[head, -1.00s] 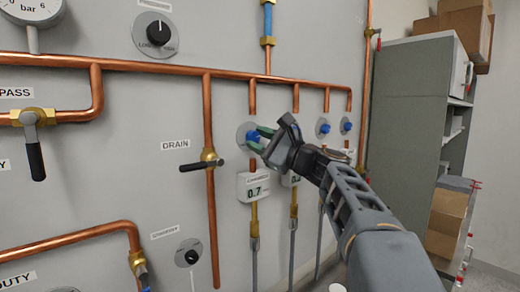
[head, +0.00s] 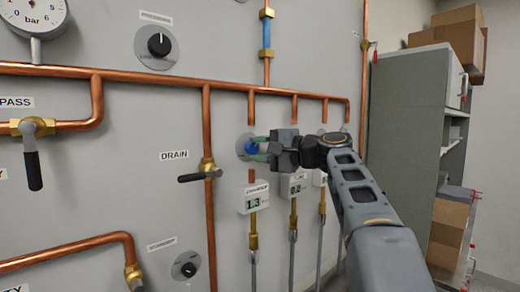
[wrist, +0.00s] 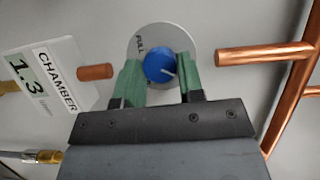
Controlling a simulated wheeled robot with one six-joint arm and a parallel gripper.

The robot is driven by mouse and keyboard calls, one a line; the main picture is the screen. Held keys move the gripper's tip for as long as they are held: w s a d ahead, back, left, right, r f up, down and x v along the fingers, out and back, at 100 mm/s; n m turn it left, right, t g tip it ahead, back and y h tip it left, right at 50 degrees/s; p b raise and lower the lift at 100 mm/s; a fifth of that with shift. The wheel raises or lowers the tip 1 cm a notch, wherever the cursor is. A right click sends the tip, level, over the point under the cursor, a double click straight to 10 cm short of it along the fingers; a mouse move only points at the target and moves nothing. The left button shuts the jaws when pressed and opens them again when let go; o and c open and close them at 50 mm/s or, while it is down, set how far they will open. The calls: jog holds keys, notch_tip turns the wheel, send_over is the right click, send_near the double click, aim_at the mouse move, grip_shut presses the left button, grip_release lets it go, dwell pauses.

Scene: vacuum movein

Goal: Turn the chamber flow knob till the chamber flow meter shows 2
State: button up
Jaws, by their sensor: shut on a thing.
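The chamber flow knob is a blue knob (head: 250,147) on a round grey plate on the wall panel. It also shows in the wrist view (wrist: 159,67), with a white pointer line aimed to the lower right. My gripper (wrist: 159,80) has its two green fingers on either side of the knob and is shut on it. In the head view my gripper (head: 256,147) reaches in from the right. The chamber flow meter (head: 253,198) is a white box below the knob and reads 1.3. The same meter (wrist: 42,80) reads 1.3 in the wrist view, beside its CHAMBER label.
A second meter (head: 294,186) and a third, partly hidden one stand to the right. Copper pipes (head: 180,76) run across the panel. A drain valve with a black handle (head: 197,177) is left of the knob. A grey cabinet (head: 408,130) stands at the right.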

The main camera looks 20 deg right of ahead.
jog(key=shift+n, duration=0.4)
jog(key=o, duration=0.9)
jog(key=v, duration=0.4)
jog(key=b+v, duration=0.1)
jog(key=v, duration=0.4)
jog(key=b+v, duration=0.1)
jog(key=v, duration=0.3)
jog(key=shift+s+d+r, duration=0.25)
jog(key=shift+d+r, duration=0.05)
jog(key=shift+w, duration=0.1)
